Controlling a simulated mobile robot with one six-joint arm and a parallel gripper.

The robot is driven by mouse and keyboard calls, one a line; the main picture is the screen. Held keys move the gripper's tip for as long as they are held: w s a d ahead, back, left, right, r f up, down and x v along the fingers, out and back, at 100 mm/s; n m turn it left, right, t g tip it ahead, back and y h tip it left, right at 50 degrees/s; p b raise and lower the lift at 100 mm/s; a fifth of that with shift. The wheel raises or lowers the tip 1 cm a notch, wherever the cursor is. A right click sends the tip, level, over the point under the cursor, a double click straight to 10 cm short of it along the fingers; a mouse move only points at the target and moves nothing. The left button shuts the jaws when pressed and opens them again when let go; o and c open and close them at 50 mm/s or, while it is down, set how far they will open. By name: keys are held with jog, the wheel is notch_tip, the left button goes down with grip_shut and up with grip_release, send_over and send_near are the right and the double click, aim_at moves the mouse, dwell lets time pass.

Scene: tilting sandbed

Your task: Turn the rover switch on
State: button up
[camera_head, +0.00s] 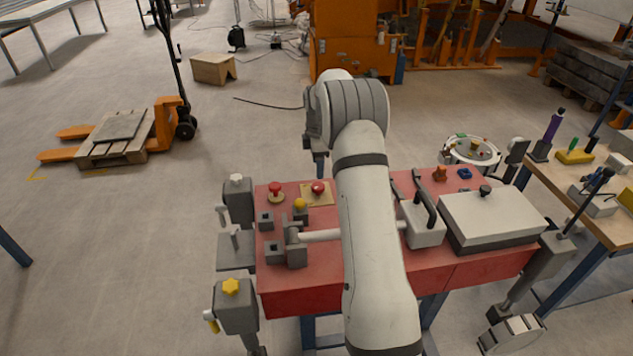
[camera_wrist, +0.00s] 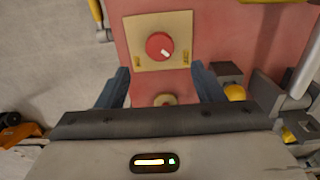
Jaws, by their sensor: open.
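A red round knob (camera_wrist: 160,46) with a white pointer mark sits on a square beige plate (camera_wrist: 180,22) with small yellow labels, on the red table top. It looks like the rover switch; the labels are too small to read. The white mark points down and to the right in the wrist view. In the head view the knob (camera_head: 318,187) is just left of my arm. My gripper (camera_wrist: 160,68) is open and empty above the table, its two dark fingers apart with the knob ahead between them. In the head view my arm mostly hides the gripper.
A second red button (camera_head: 275,188) on a round beige base is left of the plate; its base (camera_wrist: 165,100) shows partly between my fingers. A yellow ball-topped part (camera_head: 300,203) and grey blocks stand close by. A grey-white box (camera_head: 490,217) is at the right.

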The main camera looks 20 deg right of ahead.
aim_at(318, 186)
notch_tip(318, 186, down, 8)
jog(key=shift+r+p, duration=0.1)
jog(key=shift+p, duration=0.75)
jog(key=shift+a, duration=0.1)
jog(key=c, duration=1)
jog(key=shift+o, duration=0.2)
